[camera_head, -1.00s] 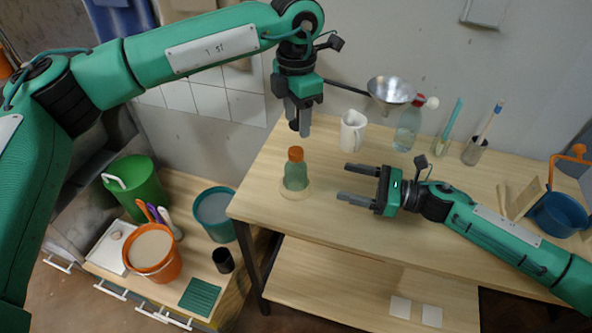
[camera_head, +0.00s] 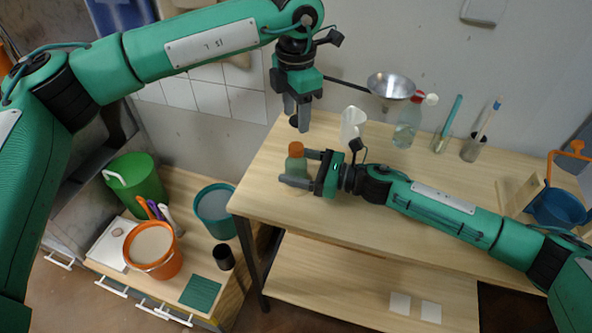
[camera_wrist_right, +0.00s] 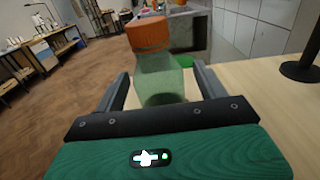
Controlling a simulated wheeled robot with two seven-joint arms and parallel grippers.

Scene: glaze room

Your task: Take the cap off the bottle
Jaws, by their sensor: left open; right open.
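The bottle (camera_head: 297,167) is green and see-through and stands upright on the wooden table (camera_head: 345,225). Its orange cap (camera_head: 296,149) is on top. My right gripper (camera_head: 301,168) is open at the bottle, with its fingers on either side of the body, below the cap. In the right wrist view the bottle (camera_wrist_right: 160,82) stands between the two spread fingers (camera_wrist_right: 160,85), with the orange cap (camera_wrist_right: 147,34) above them. My left gripper (camera_head: 298,115) is open and points down, above the cap and apart from it.
A white pitcher (camera_head: 352,125), a clear bottle with a red and white top (camera_head: 407,125), tool holders (camera_head: 473,150) and a blue pan (camera_head: 560,207) stand on the table. A metal funnel (camera_head: 391,86) hangs behind. Buckets (camera_head: 153,250) stand lower left.

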